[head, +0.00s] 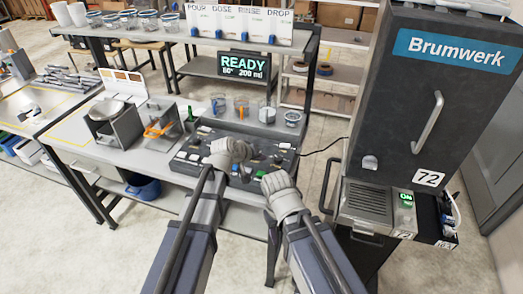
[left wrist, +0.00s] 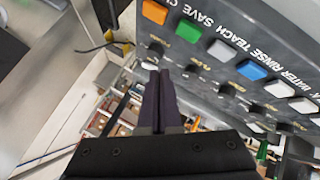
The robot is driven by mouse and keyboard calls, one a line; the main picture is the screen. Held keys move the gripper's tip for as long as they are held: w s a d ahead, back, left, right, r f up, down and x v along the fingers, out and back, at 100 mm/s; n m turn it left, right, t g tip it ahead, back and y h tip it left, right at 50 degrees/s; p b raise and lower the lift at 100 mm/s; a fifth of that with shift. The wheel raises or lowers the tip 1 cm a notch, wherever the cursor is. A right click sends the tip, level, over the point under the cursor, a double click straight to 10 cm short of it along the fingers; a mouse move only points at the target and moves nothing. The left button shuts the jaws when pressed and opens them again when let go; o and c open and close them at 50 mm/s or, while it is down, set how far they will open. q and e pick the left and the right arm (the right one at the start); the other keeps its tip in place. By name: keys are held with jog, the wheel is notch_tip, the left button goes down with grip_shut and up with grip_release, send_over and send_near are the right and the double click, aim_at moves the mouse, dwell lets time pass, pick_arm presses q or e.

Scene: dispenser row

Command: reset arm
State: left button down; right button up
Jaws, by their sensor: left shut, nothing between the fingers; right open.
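My left gripper (head: 238,168) is over the dark control panel (head: 185,157) on the bench. In the left wrist view the left gripper (left wrist: 160,74) has its two dark fingers together with nothing between them. They point toward the panel's row of buttons and knobs; whether they touch it I cannot tell. My right gripper (head: 268,176) is open, lower and to the right, near the panel's front right edge. Its fingers are mostly hidden behind its wrist. The panel carries an orange button (left wrist: 155,12), a green button (left wrist: 188,31) and a blue button (left wrist: 251,69).
Several clear cups (head: 218,105) stand behind the panel, below a READY display (head: 245,66). A grey holder with an orange handle (head: 158,130) is to the left. A tall dark Brumwerk machine (head: 430,110) stands close on the right. A shelf (head: 180,38) runs above the bench.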

pick_arm(q)
jog(key=s+a+f+m+g+y, duration=0.2)
jog(key=s, duration=0.6)
jog(key=s+a+f+m+g+y, duration=0.1)
jog(key=s+f+g+y, duration=0.1)
jog(key=s, duration=0.7)
jog(key=s+a+f+m+g+y, duration=0.2)
jog(key=s+g, duration=0.1)
jog(key=s, duration=0.5)
jog(key=shift+s+a+f+m+g+y, duration=0.3)
jog(key=shift+s+g+y, duration=0.05)
jog(key=shift+g+y, duration=0.05)
